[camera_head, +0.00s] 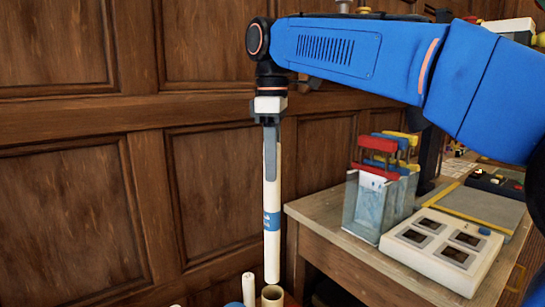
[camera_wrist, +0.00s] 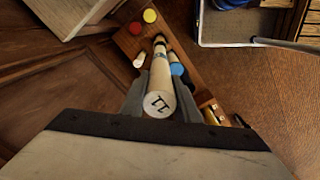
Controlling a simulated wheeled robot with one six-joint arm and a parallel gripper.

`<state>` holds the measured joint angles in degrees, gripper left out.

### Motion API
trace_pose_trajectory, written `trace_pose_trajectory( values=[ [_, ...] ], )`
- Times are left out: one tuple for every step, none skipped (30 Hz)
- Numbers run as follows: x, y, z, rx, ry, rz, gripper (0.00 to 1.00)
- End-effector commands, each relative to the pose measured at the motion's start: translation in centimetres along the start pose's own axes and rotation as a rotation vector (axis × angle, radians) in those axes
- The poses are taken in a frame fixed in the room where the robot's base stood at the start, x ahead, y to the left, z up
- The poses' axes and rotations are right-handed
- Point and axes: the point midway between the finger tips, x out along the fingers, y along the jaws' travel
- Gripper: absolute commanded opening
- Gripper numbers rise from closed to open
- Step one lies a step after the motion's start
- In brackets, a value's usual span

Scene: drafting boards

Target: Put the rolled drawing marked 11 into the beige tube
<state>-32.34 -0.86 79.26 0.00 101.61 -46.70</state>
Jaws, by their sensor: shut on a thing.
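My gripper (camera_head: 271,165) is shut on the upper part of a long cream rolled drawing (camera_head: 271,205) with a blue band, held upright. In the wrist view, the rolled drawing (camera_wrist: 157,101) shows the mark 11 on its near end, between the fingers. A beige tube (camera_head: 272,298) stands at the bottom edge of the head view, its open rim just under the roll's lower end. The roll looks roughly in line with the tube; a small gap seems to show, but I cannot tell the exact alignment. The roll hides most of the tube in the wrist view.
A white roll (camera_head: 249,289) stands just left of the tube. The wooden rack (camera_wrist: 125,42) also bears red (camera_wrist: 135,28), yellow (camera_wrist: 150,15) and blue (camera_wrist: 177,68) round-ended items. A desk with a white box (camera_head: 440,250) stands to the right; panelled wall lies behind.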

Motion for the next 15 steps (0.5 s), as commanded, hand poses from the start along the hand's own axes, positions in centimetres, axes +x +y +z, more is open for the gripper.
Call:
trace_pose_trajectory(
  values=[
    [0.3, 0.0, 0.0, 0.0, 0.0, 0.0, 0.0],
    [0.5, 0.0, 0.0, 0.0, 0.0, -0.001, 0.0],
    [0.8, 0.0, 0.0, 0.0, 0.0, 0.0, 0.0],
    [1.0, 0.0, 0.0, 0.0, 0.0, 0.0, 0.0],
    [1.2, 0.0, 0.0, 0.0, 0.0, 0.0, 0.0],
    [1.4, 0.0, 0.0, 0.0, 0.0, 0.0, 0.0],
    [1.6, 0.0, 0.0, 0.0, -0.001, -0.001, 0.0],
    [1.8, 0.0, 0.0, 0.0, -0.001, -0.001, 0.0],
    [2.1, 0.0, 0.0, 0.0, -0.001, -0.001, 0.0],
    [2.3, 0.0, 0.0, 0.0, 0.0, 0.0, 0.0],
    [2.5, 0.0, 0.0, 0.0, 0.0, 0.0, 0.0],
    [2.7, 0.0, 0.0, 0.0, 0.0, 0.0, 0.0],
    [2.9, 0.0, 0.0, 0.0, -0.001, -0.001, 0.0],
    [3.1, 0.0, 0.0, 0.0, -0.001, -0.001, 0.0],
    [3.4, 0.0, 0.0, 0.0, -0.001, -0.001, 0.0]
  ],
)
